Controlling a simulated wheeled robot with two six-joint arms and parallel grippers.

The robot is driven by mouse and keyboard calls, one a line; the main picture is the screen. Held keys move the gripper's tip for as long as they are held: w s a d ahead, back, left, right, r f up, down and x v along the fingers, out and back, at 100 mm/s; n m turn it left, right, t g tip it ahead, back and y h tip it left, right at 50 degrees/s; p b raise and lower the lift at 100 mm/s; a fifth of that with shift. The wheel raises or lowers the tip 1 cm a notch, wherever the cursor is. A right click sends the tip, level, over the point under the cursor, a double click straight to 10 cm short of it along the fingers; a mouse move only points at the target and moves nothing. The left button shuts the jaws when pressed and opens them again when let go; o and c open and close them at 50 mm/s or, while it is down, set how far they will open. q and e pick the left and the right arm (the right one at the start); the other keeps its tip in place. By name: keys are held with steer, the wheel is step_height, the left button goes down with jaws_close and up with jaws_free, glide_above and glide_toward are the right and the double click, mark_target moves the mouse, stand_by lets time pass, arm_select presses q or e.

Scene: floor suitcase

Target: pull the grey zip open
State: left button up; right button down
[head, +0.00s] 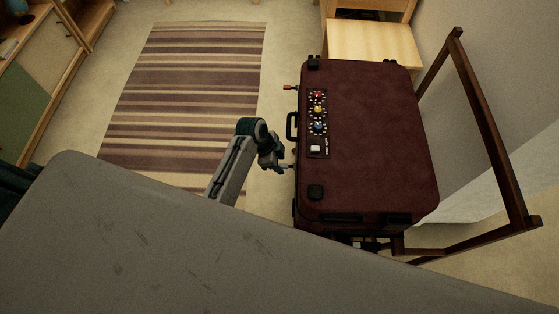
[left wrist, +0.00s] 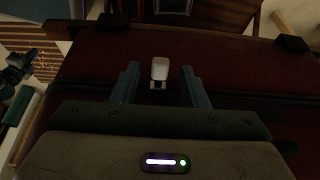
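The dark red suitcase (head: 375,140) stands on the floor right of centre in the head view. My left gripper (head: 284,165) is at the suitcase's left side in the head view. In the left wrist view its two fingers (left wrist: 159,80) are spread apart. The pale grey zip pull (left wrist: 160,68) shows between them, with a gap on each side, in front of the dark red suitcase wall (left wrist: 240,72). In the head view the pull is too small to make out clearly beside the fingertips. I do not make out my right gripper.
A red pull (head: 290,88) and a black handle (head: 292,126) stick out from the suitcase's left side. A panel with coloured knobs (head: 318,120) is on its top. A wooden frame (head: 490,140) leans at the right. The striped rug (head: 185,90) at the left is clear.

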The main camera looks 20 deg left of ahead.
arm_select(q)
steer(key=shift+d+f, duration=0.1)
steer(key=shift+f, duration=0.1)
jaws_close()
steer(key=shift+s+d+r+p, duration=0.1)
steer(key=shift+s+d+p, duration=0.05)
steer(key=shift+s+p, duration=0.3)
steer(key=s+d+p, duration=0.3)
steer(key=s+p, duration=0.4)
steer(key=s, duration=0.6)
steer(key=shift+d, duration=0.35)
